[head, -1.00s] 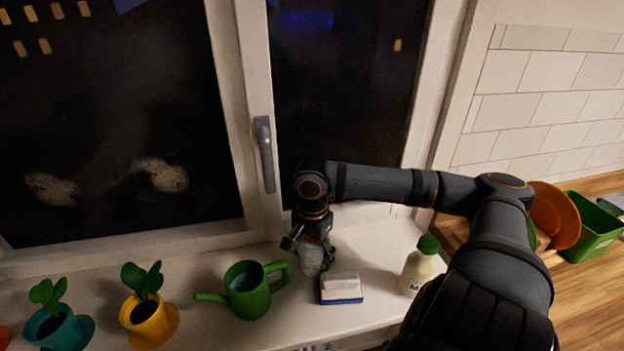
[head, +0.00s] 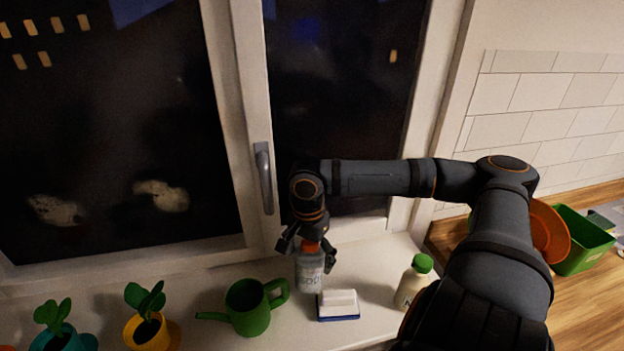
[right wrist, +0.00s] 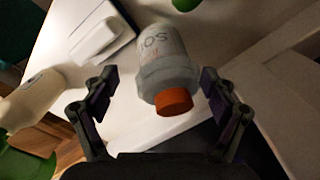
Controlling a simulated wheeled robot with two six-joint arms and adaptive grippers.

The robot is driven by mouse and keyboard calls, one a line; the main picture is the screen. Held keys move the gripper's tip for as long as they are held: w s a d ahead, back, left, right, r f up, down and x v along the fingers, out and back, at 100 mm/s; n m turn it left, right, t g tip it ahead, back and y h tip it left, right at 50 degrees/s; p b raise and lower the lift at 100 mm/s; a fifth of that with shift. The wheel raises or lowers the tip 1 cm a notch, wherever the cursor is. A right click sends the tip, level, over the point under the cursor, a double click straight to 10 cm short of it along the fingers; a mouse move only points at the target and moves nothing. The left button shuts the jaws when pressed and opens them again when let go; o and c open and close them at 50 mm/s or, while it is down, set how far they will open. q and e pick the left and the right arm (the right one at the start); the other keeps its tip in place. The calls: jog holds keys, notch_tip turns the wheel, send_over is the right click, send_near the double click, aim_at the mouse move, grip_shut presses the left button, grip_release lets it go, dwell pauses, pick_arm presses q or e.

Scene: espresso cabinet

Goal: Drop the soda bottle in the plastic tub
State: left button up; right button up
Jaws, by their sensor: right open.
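The soda bottle (head: 309,275), clear-grey with an orange cap and a lettered label, stands on the white windowsill (head: 375,262) in the head view. My right gripper (head: 306,255) is over its top, open, with a finger on each side. In the right wrist view the bottle (right wrist: 168,68) lies between the spread fingers (right wrist: 157,85), with visible gaps on both sides. A green tub (head: 584,242), likely the plastic tub, is on the wooden counter at the far right. My left gripper is not in view.
A white-and-blue brush or sponge (head: 338,304) lies just right of the bottle. A green watering can (head: 248,308) is to the left, a white green-capped bottle (head: 413,282) to the right. Potted plants line the left sill. An orange plate (head: 549,232) stands beside the tub.

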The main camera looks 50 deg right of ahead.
notch_tip(320, 180, up, 7)
jog(key=p, duration=0.4)
jog(key=shift+s+f+p, duration=0.15)
jog(key=shift+p, duration=0.25)
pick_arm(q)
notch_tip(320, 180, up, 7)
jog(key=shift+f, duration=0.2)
pick_arm(e)
jog(key=shift+f, duration=0.1)
